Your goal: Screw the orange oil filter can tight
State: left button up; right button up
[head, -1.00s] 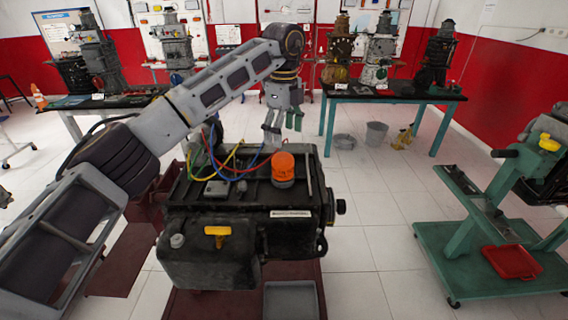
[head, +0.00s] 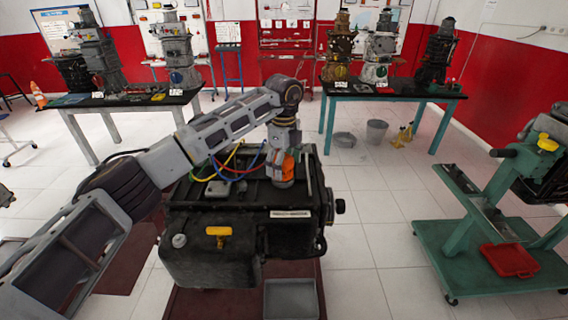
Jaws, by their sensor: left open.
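The orange oil filter can (head: 287,168) stands upright on top of the black engine block (head: 240,192) in the middle of the head view. My left gripper (head: 283,168) points down over the can, with its fingers beside the can's sides and partly covering it. The jaws are open. I cannot tell whether the fingers touch the can. My right gripper is not in view.
Red, yellow and blue cables (head: 236,165) loop over the engine top, left of the can. A grey tray (head: 291,299) lies below the engine. A green engine stand (head: 490,225) with a red tray (head: 509,260) is at the right. Tables with engines stand behind.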

pick_arm(q)
jog(key=shift+c, duration=0.5)
jog(key=c, duration=0.7)
jog(key=shift+c, duration=1.2)
